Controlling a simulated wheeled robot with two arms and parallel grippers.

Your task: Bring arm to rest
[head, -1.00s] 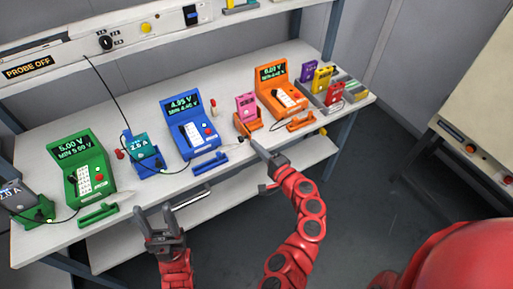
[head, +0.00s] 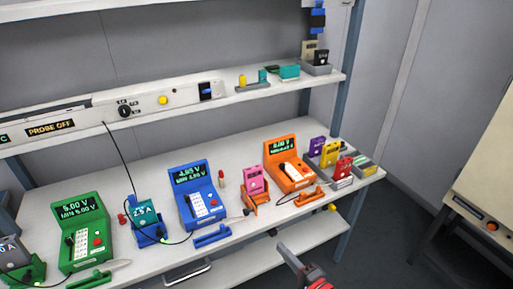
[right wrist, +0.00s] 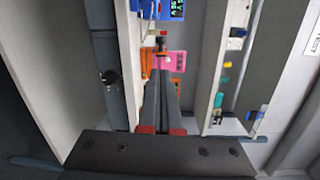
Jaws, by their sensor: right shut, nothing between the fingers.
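My right gripper (head: 288,255) shows at the bottom of the head view, in front of the bench (head: 120,267), with a bit of my red arm behind it. In the right wrist view my right gripper (right wrist: 161,75) has its two long grey fingers together with nothing between them. Past the fingertips, that view shows the pink pouch cell (right wrist: 178,61). In the head view the pink pouch cell (head: 252,179) stands in an orange holder (head: 250,203) on the bench, apart from the gripper. My left gripper is out of view.
Green (head: 84,240), blue (head: 198,197) and orange (head: 288,166) testers stand along the bench. A teal cell (head: 143,213) stands in a blue holder. Purple, yellow and red cells stand at the right end. A shelf (head: 200,112) runs above. Dark floor lies clear at right.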

